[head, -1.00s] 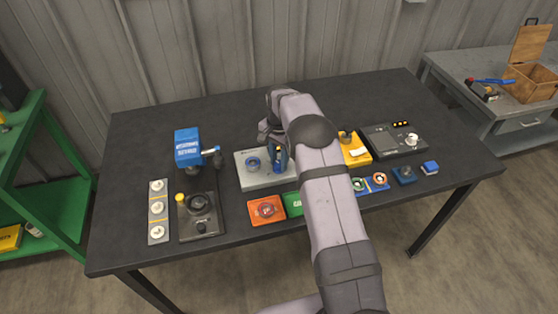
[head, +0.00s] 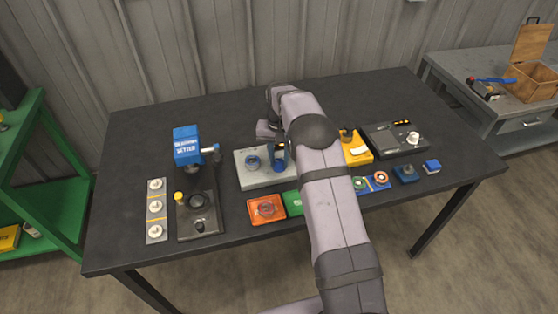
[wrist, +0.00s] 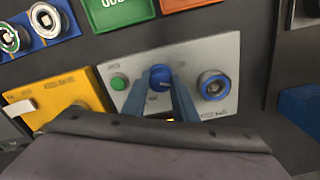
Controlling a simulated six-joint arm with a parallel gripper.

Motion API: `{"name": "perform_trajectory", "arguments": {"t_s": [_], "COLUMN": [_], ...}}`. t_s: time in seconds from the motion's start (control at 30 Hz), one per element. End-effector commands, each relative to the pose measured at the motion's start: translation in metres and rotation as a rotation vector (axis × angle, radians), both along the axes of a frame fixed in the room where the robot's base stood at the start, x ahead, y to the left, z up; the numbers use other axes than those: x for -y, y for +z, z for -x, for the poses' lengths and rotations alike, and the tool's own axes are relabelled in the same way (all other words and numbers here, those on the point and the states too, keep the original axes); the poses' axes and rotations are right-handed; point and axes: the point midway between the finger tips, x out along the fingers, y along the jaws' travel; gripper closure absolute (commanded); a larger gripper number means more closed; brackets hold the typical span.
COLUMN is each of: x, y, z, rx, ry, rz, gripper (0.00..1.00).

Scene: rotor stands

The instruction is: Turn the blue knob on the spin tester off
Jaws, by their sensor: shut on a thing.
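The spin tester (head: 252,181) is a light grey box near the middle of the table, partly hidden by my arm in the head view. In the wrist view, the spin tester (wrist: 226,50) has a green button (wrist: 119,82), the blue knob (wrist: 160,76) in the middle and a blue-ringed round fitting (wrist: 213,85). My gripper (wrist: 161,90) has its two blue fingers on either side of the blue knob and is shut on it. The knob's pointer and its markings are too small to read. In the head view my gripper (head: 280,156) is down at the tester.
A blue-headed press (head: 187,146) stands to the left. Orange (head: 266,208) and green (head: 293,201) trays lie in front of the tester, and a yellow box (head: 356,148) is to its right. The back of the table is clear.

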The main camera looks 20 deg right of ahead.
Motion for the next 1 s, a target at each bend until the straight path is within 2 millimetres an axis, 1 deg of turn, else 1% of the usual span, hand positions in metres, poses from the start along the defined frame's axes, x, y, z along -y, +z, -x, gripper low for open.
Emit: {"name": "perform_trajectory", "arguments": {"t_s": [0.3, 0.5, 0.73, 1.0], "x": [0.0002, 0.0001, 0.0, -0.0002], "y": [0.0011, 0.0015, 0.0019, 0.0022], "z": [-0.0011, -0.0014, -0.0015, -0.0017], "rx": [0.004, 0.005, 0.005, 0.006], "ry": [0.296, 0.459, 0.59, 0.657], "rz": [0.0, 0.0, 0.0, 0.001], "gripper": [0.96, 0.96, 0.96, 0.96]}}
